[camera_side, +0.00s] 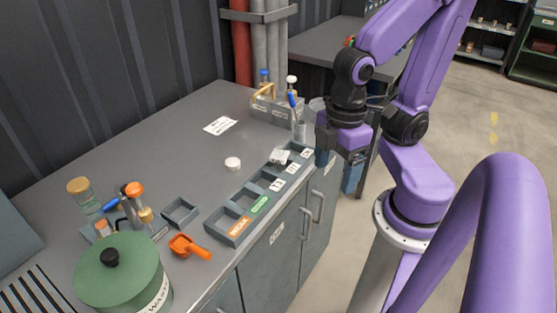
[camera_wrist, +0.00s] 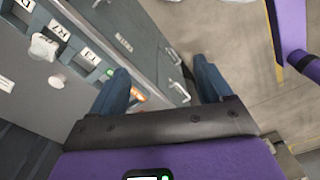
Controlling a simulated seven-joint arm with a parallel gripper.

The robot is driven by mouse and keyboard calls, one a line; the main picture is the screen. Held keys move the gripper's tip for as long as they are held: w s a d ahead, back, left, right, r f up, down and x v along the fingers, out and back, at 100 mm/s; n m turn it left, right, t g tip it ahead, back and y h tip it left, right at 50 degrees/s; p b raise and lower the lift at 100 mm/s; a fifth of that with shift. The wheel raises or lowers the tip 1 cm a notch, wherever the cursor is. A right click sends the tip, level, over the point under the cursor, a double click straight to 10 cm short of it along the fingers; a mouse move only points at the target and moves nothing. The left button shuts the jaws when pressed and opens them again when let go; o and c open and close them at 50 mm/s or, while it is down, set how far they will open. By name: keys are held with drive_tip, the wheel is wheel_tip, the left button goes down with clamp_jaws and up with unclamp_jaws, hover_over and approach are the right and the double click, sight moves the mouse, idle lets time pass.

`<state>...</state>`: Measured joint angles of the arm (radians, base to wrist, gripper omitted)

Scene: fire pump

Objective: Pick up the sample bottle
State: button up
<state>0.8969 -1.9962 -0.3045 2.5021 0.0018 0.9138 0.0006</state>
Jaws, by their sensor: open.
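My gripper (camera_side: 338,168) is open and empty, hanging off the counter's front edge at the far right end of the labelled tray row. In the wrist view its two fingers (camera_wrist: 160,68) are spread, with cabinet fronts and floor between and beyond them. Several bottles stand on the counter, and I cannot tell which is the sample bottle. A clear jar with a tan lid (camera_side: 80,192) and an orange-capped bottle (camera_side: 135,197) stand at the left.
A row of labelled trays (camera_side: 232,226) runs along the front edge, with a white object (camera_side: 280,157) in one. A white round cap (camera_side: 233,164) lies behind. A green waste canister (camera_side: 122,275), orange scoop (camera_side: 188,247) and small empty tray (camera_side: 180,212) are at the left.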

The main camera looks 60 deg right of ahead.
drive_tip(key=n+t+h, duration=0.3)
drive_tip(key=n+h, duration=0.5)
drive_tip(key=h, duration=0.5)
approach(278, 156)
drive_tip(key=a, duration=0.1)
drive_tip(key=s+a, duration=0.1)
drive_tip(key=a, duration=0.1)
drive_tip(key=s+a+r, duration=0.1)
drive_tip(key=a, duration=0.1)
drive_tip(key=shift+a, duration=0.25)
drive_tip(key=shift+w+d+h, duration=0.1)
drive_tip(key=shift+w+h, duration=0.05)
drive_tip(key=shift+h, duration=0.15)
drive_tip(key=x, duration=1.2)
drive_tip(key=shift+w+f, duration=0.1)
drive_tip(key=shift+w+r+x, duration=0.1)
drive_tip(key=shift+r+x, duration=0.1)
drive_tip(key=shift+x, duration=1.1)
drive_tip(key=shift+w+r+x, duration=0.15)
drive_tip(key=shift+x, duration=1.1)
drive_tip(key=shift+d, duration=0.1)
drive_tip(key=c, duration=1)
